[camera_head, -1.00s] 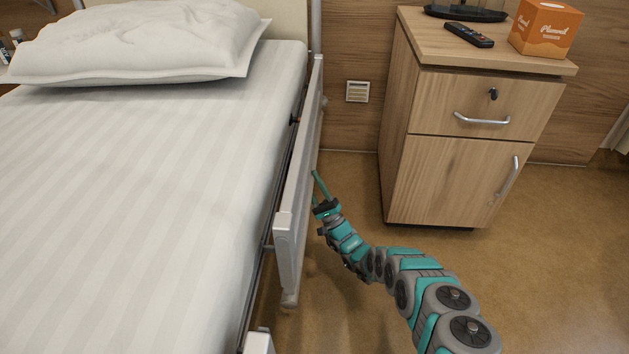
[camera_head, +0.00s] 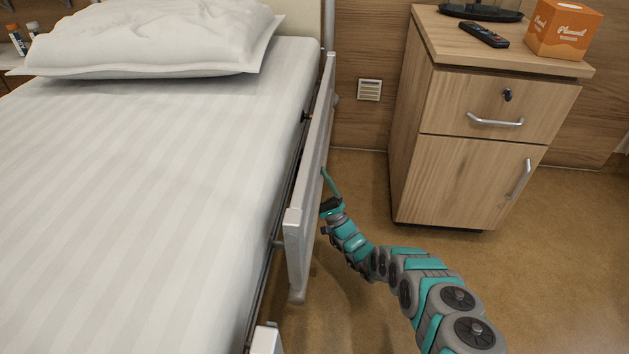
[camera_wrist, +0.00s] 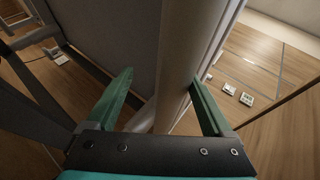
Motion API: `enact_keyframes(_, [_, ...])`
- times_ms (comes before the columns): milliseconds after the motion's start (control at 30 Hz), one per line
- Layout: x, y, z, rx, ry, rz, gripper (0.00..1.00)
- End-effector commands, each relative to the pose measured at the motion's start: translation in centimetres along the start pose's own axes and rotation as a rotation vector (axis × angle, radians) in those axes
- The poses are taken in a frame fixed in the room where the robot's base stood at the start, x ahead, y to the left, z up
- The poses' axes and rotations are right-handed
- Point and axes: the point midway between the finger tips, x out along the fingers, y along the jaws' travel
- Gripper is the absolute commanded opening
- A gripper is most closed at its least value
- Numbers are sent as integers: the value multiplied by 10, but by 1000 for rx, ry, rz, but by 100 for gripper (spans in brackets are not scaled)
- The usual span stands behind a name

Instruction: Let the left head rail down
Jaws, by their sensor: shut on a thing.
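The left head rail (camera_head: 312,150) is a pale grey panel along the right side of the bed in the head view. It stands upright, its top edge about level with the mattress top or slightly above. My gripper (camera_head: 325,182) is at the rail's outer face, low and around mid-length; one green finger shows, the other is hidden by the rail. In the wrist view my gripper (camera_wrist: 163,76) has its two green fingers on either side of a pale bar of the rail (camera_wrist: 188,45), shut on it. The rail's release part cannot be made out.
The bed (camera_head: 150,170) with a white pillow (camera_head: 150,40) fills the left. A wooden bedside cabinet (camera_head: 480,150) stands right of the rail, with a remote (camera_head: 484,34) and an orange tissue box (camera_head: 563,28) on top. Floor (camera_head: 360,200) is open between rail and cabinet.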

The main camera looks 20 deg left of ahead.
Motion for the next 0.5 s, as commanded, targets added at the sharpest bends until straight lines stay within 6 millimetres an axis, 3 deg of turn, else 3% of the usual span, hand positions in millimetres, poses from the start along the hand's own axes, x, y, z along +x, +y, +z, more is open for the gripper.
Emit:
enact_keyframes(233, [-9,4,0,4,2,4,72])
enact_keyframes(500, [-47,4,-2,3,4,3,72])
